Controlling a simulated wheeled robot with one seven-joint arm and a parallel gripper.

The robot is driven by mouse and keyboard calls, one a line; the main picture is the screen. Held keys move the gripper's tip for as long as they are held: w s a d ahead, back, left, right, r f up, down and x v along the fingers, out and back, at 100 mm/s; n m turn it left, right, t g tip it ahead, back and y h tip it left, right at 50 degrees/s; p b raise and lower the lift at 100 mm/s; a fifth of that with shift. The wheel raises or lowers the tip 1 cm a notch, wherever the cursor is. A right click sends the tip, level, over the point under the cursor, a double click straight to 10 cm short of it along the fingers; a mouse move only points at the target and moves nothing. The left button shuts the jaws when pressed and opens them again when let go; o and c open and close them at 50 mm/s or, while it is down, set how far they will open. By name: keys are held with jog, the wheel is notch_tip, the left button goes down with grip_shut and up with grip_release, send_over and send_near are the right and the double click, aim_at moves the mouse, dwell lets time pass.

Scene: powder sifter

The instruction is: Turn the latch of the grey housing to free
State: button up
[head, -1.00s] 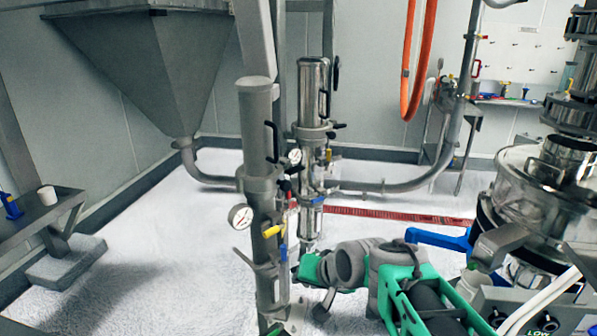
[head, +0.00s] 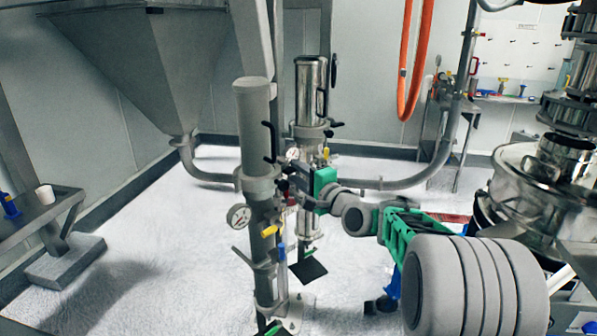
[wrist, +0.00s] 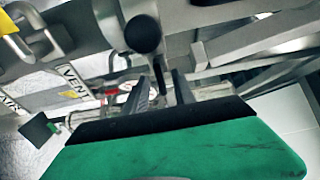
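The grey housing (head: 254,118) is a matte upright cylinder left of centre in the head view, with a black handle on its side. A small dark knob (head: 283,187) sits by its collar, partly crowded by my gripper. In the wrist view a black ball knob (wrist: 143,33) shows just beyond my fingertips; it looks like the latch's end, though I cannot be sure. My gripper (wrist: 162,78) has two dark fingers apart with nothing seen between them. In the head view my gripper (head: 294,176) reaches in from the right, close beside the collar.
A polished steel housing (head: 310,95) stands close behind. A pressure gauge (head: 238,216) and a yellow handle (head: 270,231) are on the grey column below. A VENT label (wrist: 73,82) shows in the wrist view.

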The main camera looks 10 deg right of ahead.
grip_shut()
dwell(0.3)
dwell(0.3)
